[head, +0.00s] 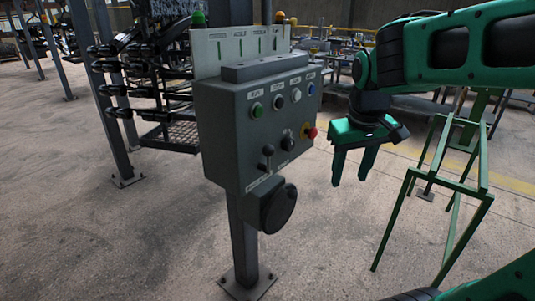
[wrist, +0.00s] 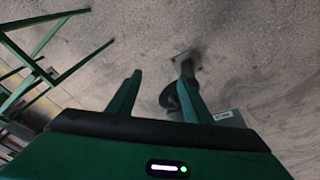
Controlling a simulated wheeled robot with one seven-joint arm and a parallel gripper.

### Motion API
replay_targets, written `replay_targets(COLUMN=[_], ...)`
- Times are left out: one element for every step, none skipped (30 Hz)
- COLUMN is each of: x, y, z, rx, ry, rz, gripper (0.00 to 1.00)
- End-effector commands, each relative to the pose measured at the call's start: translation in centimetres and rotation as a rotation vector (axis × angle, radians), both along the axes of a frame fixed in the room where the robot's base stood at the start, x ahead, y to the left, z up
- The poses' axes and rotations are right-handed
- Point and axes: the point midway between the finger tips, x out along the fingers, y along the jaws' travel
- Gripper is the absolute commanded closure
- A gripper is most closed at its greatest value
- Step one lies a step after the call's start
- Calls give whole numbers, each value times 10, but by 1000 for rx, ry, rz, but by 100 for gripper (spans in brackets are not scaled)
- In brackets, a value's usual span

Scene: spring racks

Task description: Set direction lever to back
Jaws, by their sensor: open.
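A grey control box (head: 250,125) stands on a post in the middle of the head view. Its direction lever (head: 268,158), a short stick with a dark round knob, is low on the front face, and I cannot read its setting. My gripper (head: 350,183) hangs to the right of the box, fingers pointing down, apart from the box. The two fingers are spread with nothing between them, and they also show in the wrist view (wrist: 160,95). The lever cannot be made out in the wrist view, where part of the box (wrist: 228,117) shows beside the right finger.
The box front also carries a green button (head: 257,109), other buttons, a dark knob (head: 288,143) and a red emergency button (head: 312,133). A black round part (head: 279,208) juts out below. A green frame stand (head: 440,190) is at right. Floor between is clear.

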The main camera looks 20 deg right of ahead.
Motion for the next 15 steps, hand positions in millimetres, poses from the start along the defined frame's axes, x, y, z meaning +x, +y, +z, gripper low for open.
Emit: replay_targets(x=[33,51,71,84,96,109,116,122,129,132,134,137,138,140,141], y=[22,36,55,69,83,99,110,119,129,135,139,142,143,144,144], z=[18,28,40,48,56,64,69,74,79,81,83,84,83,82,78], rx=[-25,-38,-52,-60,-67,-73,-78,-81,-83,-85,-86,-87,-87,-88,-87], ry=[-38,-61,-89,-108,-127,-149,-161,-173,-185,-193,-198,-203,-204,-204,-202], rz=[102,160,232,281,325,376,409,437,466,481,493,503,507,509,509], gripper=[54,54,54,54,54,54,54,54,54,54,54,54,54,54,54])
